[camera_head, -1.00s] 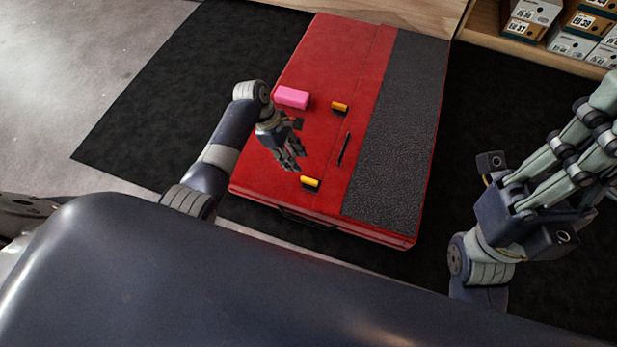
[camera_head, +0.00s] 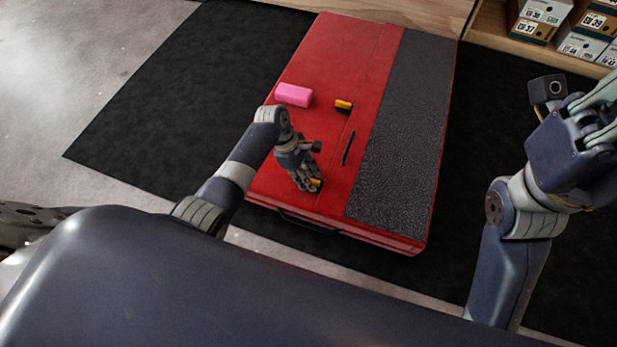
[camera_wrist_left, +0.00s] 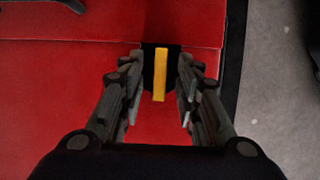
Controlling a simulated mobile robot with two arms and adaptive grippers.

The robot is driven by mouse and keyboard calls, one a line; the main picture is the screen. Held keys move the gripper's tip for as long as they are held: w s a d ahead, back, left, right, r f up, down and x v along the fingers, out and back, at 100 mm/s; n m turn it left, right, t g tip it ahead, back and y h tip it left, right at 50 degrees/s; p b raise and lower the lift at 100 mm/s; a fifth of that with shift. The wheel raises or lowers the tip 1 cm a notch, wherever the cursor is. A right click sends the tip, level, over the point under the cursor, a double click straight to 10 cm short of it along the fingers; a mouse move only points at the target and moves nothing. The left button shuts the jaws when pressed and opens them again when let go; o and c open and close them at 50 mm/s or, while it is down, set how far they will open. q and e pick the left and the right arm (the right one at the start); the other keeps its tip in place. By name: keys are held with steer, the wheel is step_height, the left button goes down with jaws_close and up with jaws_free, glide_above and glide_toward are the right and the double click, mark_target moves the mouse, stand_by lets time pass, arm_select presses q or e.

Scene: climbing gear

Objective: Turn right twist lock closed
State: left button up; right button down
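A red case (camera_head: 345,55) with a dark grey textured panel lies flat on a black mat. Two yellow-and-black twist locks sit on its red top. One twist lock (camera_head: 343,105) is farther back. The other twist lock (camera_head: 317,183), nearer the handle edge, is partly hidden by my left gripper (camera_head: 311,186). In the left wrist view, my left gripper (camera_wrist_left: 160,85) is open, with a finger on each side of this lock's yellow bar (camera_wrist_left: 160,75). Gaps show beside the bar. My right gripper (camera_head: 590,125) is raised at the right, away from the case and cut off by the picture edge.
A pink block (camera_head: 294,95) lies on the case's left side. A dark slot-like handle (camera_head: 348,148) is on the red top. Shoe boxes (camera_head: 580,45) stand on a wooden shelf at the upper right. Black mat (camera_head: 130,120) lies clear left of the case.

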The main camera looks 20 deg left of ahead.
arm_select(q)
jaws_close()
